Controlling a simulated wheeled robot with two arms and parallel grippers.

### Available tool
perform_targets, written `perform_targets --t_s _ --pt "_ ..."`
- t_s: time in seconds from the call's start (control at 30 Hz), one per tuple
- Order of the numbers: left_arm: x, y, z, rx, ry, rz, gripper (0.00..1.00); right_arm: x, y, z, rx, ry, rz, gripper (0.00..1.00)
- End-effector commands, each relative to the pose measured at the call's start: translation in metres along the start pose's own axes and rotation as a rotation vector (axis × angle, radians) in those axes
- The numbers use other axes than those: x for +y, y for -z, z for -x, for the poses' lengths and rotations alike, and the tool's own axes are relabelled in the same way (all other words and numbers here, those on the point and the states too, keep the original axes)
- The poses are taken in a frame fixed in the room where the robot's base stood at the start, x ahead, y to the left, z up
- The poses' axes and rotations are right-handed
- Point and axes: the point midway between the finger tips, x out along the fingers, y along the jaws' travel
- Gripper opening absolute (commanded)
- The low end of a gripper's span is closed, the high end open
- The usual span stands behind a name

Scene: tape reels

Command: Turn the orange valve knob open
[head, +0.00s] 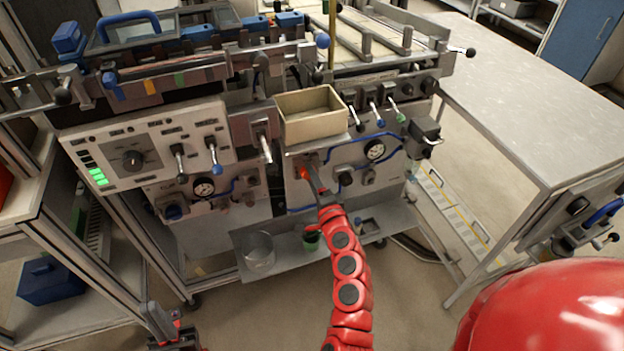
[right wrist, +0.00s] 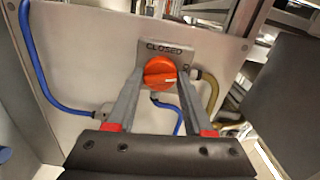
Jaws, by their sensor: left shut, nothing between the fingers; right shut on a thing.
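The orange valve knob (right wrist: 160,73) is on a light grey panel in the right wrist view, below a plate marked CLOSED (right wrist: 166,48). A pale line on the knob runs roughly sideways. My right gripper (right wrist: 160,80) has one finger on each side of the knob and is shut on it. In the head view the knob (head: 303,172) shows as a small orange spot on the machine's front, partly hidden by my right gripper (head: 308,178). My left gripper (head: 172,335) is low at the bottom left, away from the knob, shut and empty.
A tan open box (head: 311,116) sits just above the knob. A lower shelf (head: 335,240) holds a clear jar (head: 259,252). A grey table (head: 540,120) stands at the right.

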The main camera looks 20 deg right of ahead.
Motion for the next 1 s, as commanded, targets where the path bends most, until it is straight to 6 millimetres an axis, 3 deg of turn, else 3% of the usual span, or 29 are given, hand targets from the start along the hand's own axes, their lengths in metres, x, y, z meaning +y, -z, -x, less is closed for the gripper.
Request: perform_targets --t_s 0.43,1.0 --pt "0.0001 -0.0002 0.0012 0.000 0.000 0.000 0.00 0.0012 0.0005 0.0002 0.002 -0.001 -0.254 0.00" --pt "0.0001 -0.0002 0.0013 0.000 0.000 0.000 0.00 0.0012 -0.0001 0.0001 0.001 -0.001 -0.300 0.00"
